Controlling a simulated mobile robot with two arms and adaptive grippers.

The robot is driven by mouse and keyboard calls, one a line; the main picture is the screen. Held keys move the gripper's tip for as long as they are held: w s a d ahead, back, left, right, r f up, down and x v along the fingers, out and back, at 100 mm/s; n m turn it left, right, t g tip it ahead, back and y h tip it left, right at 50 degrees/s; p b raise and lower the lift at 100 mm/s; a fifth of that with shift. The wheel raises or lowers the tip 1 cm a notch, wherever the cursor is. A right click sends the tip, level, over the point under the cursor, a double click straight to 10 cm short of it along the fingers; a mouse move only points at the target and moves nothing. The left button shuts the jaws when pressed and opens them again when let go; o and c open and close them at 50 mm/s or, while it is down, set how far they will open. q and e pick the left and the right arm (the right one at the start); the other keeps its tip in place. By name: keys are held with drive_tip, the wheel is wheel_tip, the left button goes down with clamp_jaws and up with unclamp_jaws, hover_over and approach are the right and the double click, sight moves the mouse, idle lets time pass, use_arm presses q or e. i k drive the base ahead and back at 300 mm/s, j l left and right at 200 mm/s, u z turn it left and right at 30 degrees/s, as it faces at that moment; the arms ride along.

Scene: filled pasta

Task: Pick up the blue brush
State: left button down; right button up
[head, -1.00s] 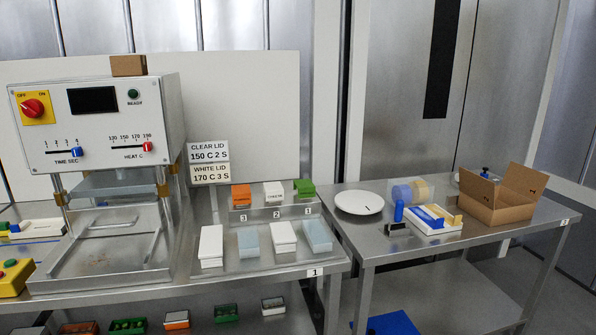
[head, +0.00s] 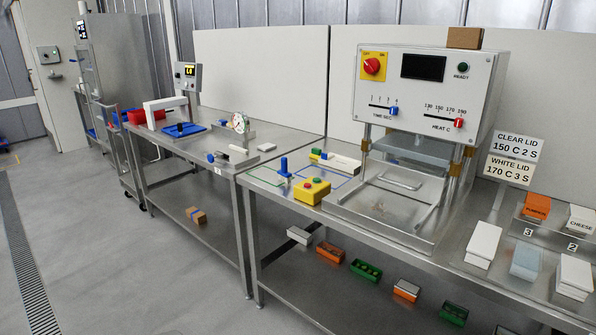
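I cannot pick out the blue brush for sure. A small upright blue-handled thing (head: 284,167) stands at the left end of the middle bench (head: 268,187), beside a yellow box with buttons (head: 312,190); it is too small to tell if it is a brush. A blue tray (head: 183,130) with a dark thing on it lies on the left bench (head: 215,140). Neither of my grippers is in view.
The sealing machine (head: 425,80) stands on the middle bench. White blocks (head: 482,245) and an orange box (head: 537,206) are at the right. Several coloured bins, one green (head: 366,270), sit on the lower shelf. The grey floor (head: 120,240) at the left is clear.

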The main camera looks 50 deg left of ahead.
sight(283, 174)
drive_tip(key=u, duration=1.8)
drive_tip(key=i+j+z, duration=0.1)
drive_tip(key=z, duration=0.3)
drive_tip(key=i+j+z, duration=0.1)
drive_tip(key=z, duration=0.35)
drive_tip(key=j+z, duration=0.4)
drive_tip(key=i+j+z, duration=0.1)
drive_tip(key=z, duration=0.35)
drive_tip(key=j+z, duration=0.15)
drive_tip(key=j, duration=0.4)
drive_tip(key=j+z, duration=0.15)
drive_tip(key=j, duration=0.4)
drive_tip(key=j+z, duration=0.2)
drive_tip(key=j, duration=0.3)
drive_tip(key=k+j+z, duration=0.15)
drive_tip(key=j, duration=0.4)
drive_tip(key=j+z, duration=0.15)
drive_tip(key=j, duration=0.35)
drive_tip(key=k, duration=0.05)
